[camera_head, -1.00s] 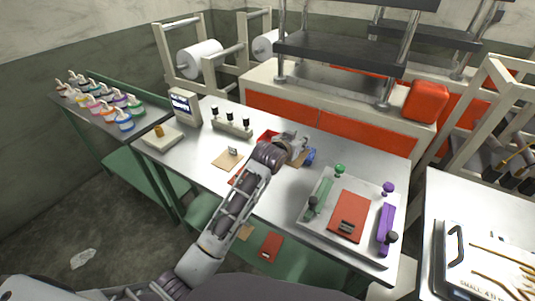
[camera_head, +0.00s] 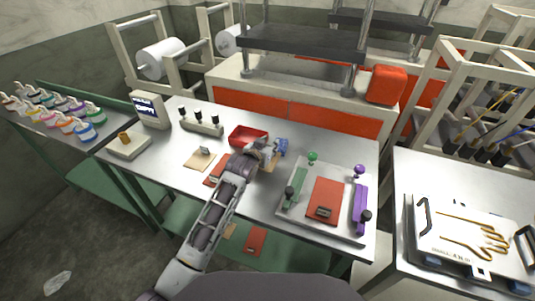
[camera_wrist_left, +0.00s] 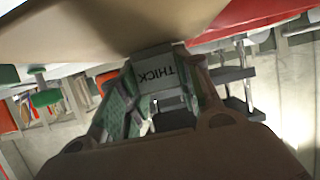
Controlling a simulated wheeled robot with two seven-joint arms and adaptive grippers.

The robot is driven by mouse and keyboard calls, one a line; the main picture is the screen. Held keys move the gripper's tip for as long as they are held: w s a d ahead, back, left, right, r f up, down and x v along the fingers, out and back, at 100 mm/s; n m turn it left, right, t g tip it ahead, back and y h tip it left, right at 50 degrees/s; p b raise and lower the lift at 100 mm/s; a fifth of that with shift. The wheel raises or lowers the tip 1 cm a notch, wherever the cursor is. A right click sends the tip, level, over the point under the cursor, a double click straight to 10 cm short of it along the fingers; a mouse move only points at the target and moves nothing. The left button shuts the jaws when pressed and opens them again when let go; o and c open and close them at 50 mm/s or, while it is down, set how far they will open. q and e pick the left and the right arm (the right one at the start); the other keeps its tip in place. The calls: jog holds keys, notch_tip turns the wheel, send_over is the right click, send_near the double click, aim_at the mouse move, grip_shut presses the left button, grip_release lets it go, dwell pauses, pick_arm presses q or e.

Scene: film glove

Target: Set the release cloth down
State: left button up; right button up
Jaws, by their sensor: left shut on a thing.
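My left gripper (camera_head: 263,152) is over the steel worktable (camera_head: 330,152), just right of and in front of the red tray. It is shut on a grey tab marked THICK (camera_wrist_left: 155,70), which shows between the fingers (camera_wrist_left: 158,100) in the left wrist view. I take the tan sheet by the tab to be the release cloth (camera_wrist_left: 100,28). In the head view a bit of tan cloth (camera_head: 271,163) shows beside the gripper; the rest is hidden. I cannot tell whether it touches the table. My right gripper is not in view.
A red tray (camera_head: 248,136) stands behind the gripper, with a blue item (camera_head: 282,147) to its right. A tan square (camera_head: 199,160) with a small tag lies to the left. A plate (camera_head: 338,226) with a red pad (camera_head: 327,199) and knobbed bars occupies the right.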

pick_arm(q)
jog(key=shift+f, duration=0.2)
